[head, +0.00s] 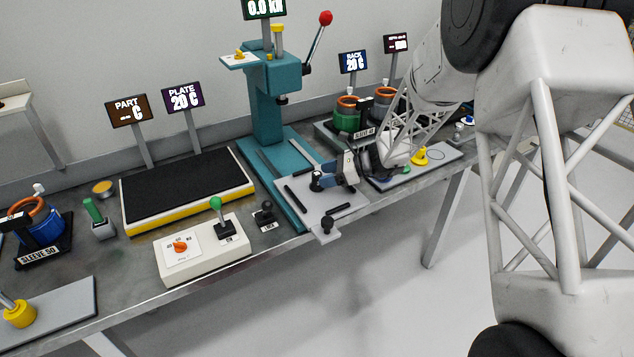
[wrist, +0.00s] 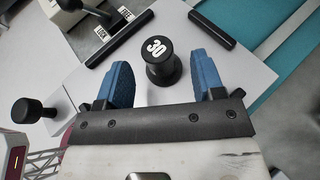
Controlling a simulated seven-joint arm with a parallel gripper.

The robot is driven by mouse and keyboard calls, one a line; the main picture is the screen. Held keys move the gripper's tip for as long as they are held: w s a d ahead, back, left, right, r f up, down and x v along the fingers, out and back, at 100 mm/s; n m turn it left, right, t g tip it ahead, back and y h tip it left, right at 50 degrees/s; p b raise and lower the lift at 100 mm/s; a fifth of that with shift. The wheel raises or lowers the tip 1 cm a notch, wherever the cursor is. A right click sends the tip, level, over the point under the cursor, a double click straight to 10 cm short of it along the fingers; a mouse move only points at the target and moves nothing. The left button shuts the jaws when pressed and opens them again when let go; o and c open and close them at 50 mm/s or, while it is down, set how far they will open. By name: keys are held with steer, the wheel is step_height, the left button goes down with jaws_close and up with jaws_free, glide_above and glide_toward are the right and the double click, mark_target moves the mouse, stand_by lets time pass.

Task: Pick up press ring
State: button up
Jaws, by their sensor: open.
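No label in view reads press ring. A black spool-shaped piece marked 30 (wrist: 160,66) stands upright between the two blue fingers of my gripper (wrist: 160,72) in the wrist view. Gaps show on both sides of it, so the fingers appear not to touch it. My gripper is open. My arm hides part of the bench to the right.
A black knob (head: 327,224) stands on the plate's front tab and shows at left in the wrist view (wrist: 27,110). Black bars (wrist: 212,27) lie around the spool. A lever box (head: 205,248) is at left; a yellow piece (head: 420,156) is at right.

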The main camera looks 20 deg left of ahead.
mark_target(312, 184)
stand_by(0.3)
steer(key=shift+x, duration=2.65)
jaws_close()
step_height(312, 184, up, 10)
